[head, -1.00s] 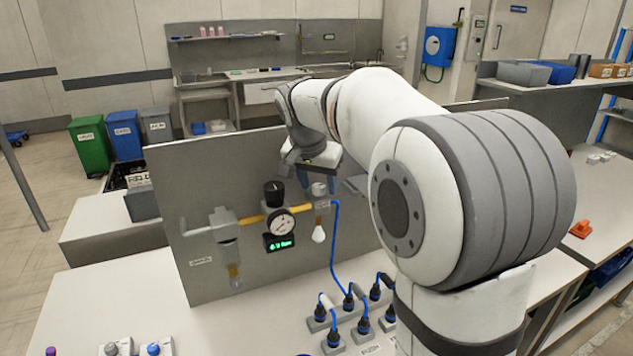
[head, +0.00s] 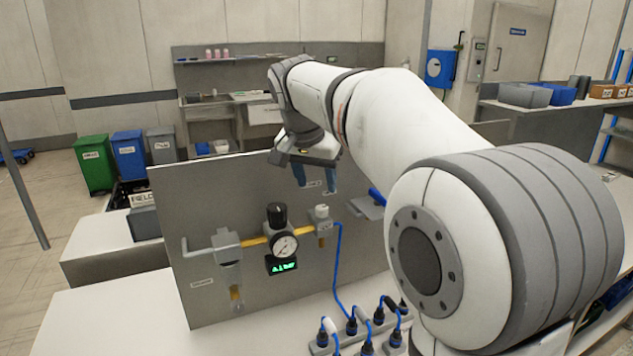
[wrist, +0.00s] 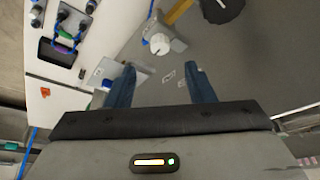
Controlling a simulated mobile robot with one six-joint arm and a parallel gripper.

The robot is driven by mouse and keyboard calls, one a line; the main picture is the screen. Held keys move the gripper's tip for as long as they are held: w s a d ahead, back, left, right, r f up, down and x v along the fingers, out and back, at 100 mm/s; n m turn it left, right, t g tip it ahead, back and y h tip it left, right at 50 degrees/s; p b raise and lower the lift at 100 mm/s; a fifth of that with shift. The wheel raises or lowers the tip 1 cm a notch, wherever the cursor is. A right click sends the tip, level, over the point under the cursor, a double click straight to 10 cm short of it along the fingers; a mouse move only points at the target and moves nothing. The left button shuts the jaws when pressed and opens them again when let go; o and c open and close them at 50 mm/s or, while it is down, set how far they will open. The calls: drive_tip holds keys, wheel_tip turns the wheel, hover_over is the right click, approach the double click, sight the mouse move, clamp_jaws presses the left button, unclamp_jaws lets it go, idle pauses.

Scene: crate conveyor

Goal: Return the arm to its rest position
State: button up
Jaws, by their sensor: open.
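My gripper (head: 315,175) is raised in front of the upper part of the grey panel (head: 205,215) in the head view. Its two blue fingers point down and stand apart with nothing between them. In the wrist view the open fingers (wrist: 160,88) show at left and right, with the panel surface beyond. My white and grey arm reaches in from the right and hides part of the panel's right side.
The panel carries a pressure gauge (head: 284,246) with a black knob, yellow pipe and a white-capped fitting (head: 322,212) below my gripper. A blue hose runs down to several plugs (head: 352,327). Bins (head: 128,156) stand at the back left. The table's front left is clear.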

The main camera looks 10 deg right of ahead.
drive_tip(key=s+d+f+n+y, duration=0.1)
drive_tip(key=s+f+n, duration=0.2)
drive_tip(key=s+f, duration=0.6)
drive_tip(key=s+f+n+y, duration=0.1)
drive_tip(key=s+f+n, duration=0.3)
drive_tip(key=s+f, duration=0.6)
drive_tip(key=s, duration=0.6)
drive_tip(key=shift+s+d+g+y, duration=0.3)
drive_tip(key=shift+d+g, duration=0.1)
